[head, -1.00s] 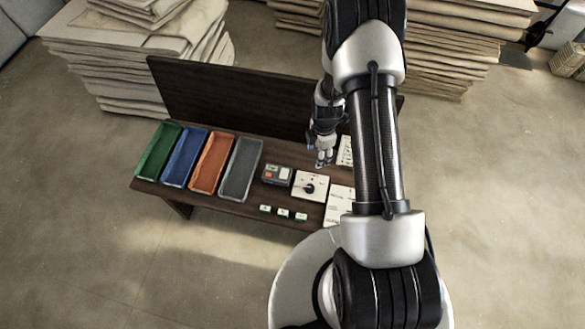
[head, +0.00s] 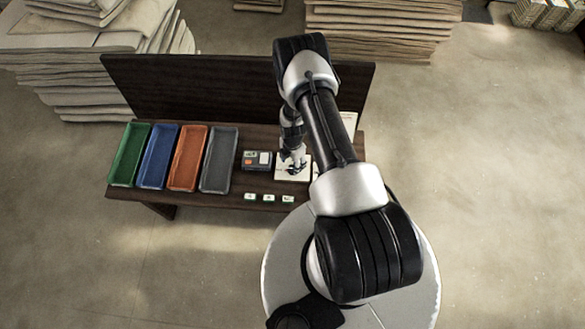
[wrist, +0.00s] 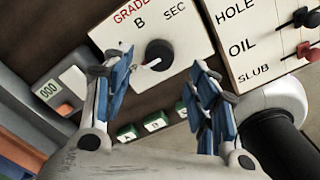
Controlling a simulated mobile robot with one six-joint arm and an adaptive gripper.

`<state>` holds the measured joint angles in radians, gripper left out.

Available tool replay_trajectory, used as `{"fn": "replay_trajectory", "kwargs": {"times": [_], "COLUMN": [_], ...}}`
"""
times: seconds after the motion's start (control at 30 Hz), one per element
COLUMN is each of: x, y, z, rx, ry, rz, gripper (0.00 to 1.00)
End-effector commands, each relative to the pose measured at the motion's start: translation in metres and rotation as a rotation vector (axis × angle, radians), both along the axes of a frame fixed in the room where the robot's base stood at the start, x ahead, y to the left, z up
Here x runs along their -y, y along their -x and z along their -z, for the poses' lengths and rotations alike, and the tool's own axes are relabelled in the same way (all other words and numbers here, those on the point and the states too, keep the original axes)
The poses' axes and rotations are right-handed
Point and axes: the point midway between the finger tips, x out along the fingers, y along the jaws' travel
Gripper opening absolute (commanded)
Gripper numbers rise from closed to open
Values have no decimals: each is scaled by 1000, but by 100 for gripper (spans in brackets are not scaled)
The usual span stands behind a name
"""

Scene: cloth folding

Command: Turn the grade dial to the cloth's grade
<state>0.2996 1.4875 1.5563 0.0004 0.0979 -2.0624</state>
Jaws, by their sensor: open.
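The grade dial is a black knob (wrist: 160,54) on a white panel (wrist: 185,27), lettered GRADE, B and SEC. Its pale pointer line is toward the lower left in the wrist view, not at B or SEC; any mark there is hidden by a finger. In the head view the panel (head: 281,176) is partly under my gripper (head: 292,166). In the wrist view my gripper (wrist: 163,78) is open, with blue-padded fingers on either side of the knob's lower part. I cannot tell whether they touch it. I cannot tell which cloth is to be graded.
A counter box (head: 257,160) reading 000 is left of the dial panel. Several trays, including a grey one (head: 220,160), stand farther left. Small green-edged buttons (head: 268,198) line the bench front. A HOLE, OIL, SLUB slider panel (wrist: 262,45) is at the right. Cloth stacks (head: 385,30) stand behind.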

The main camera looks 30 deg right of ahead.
Motion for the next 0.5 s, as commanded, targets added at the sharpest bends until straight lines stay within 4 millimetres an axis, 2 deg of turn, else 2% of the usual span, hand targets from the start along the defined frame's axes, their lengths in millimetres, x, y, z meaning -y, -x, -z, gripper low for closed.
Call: {"fn": "replay_trajectory", "kwargs": {"times": [0.03,0.2,0.5], "x": [0,0,0], "y": [0,0,0], "z": [13,37,49], "rx": [-1,0,1], "ry": [0,0,0], "rz": [0,0,0], "gripper": [53,53,53]}}
